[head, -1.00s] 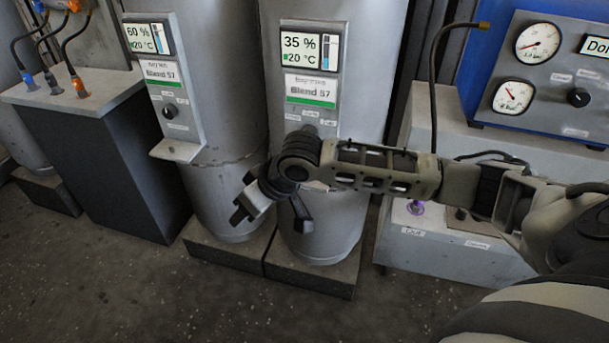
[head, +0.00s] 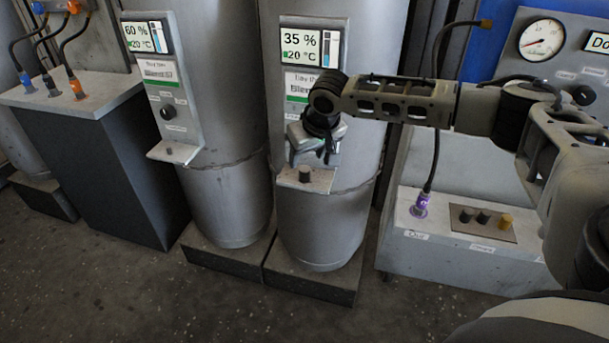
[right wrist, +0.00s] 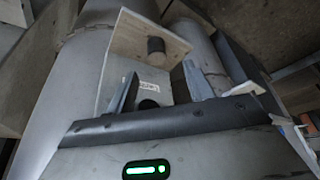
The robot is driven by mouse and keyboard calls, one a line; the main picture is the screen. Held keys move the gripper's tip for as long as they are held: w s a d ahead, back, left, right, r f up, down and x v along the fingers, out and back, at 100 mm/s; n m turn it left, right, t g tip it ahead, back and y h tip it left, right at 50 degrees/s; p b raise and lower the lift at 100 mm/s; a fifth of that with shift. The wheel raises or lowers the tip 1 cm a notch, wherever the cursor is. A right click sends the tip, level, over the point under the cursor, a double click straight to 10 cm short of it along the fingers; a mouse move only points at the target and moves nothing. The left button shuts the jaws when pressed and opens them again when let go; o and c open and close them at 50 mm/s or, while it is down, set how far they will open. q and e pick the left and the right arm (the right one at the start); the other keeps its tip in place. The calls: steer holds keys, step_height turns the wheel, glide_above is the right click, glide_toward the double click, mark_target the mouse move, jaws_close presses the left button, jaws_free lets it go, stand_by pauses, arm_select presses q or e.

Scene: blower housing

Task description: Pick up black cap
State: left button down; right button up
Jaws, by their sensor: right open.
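A small dark cap (head: 305,174) stands upright on the ledge (head: 322,183) of the right tank. In the right wrist view the cap (right wrist: 156,46) sits on its light ledge (right wrist: 126,42), beyond the fingertips. My right gripper (head: 314,156) is just above the cap in the head view, fingers pointing down, in front of the tank's panel. In the right wrist view its two fingers (right wrist: 160,78) are spread and empty, and the cap appears roughly in line with the gap. My left gripper is not in view.
A dark knob (right wrist: 148,104) shows on the panel between the fingers. The left tank has a similar ledge (head: 176,152). At right, a plate (head: 484,228) holds two dark caps and a yellowish one, beside a purple connector (head: 420,206) with a hose.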

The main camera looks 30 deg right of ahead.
mark_target(305, 168)
steer(key=b+x, duration=0.1)
steer(key=x, duration=0.5)
steer(key=shift+d+f, duration=0.2)
steer(key=c, duration=1)
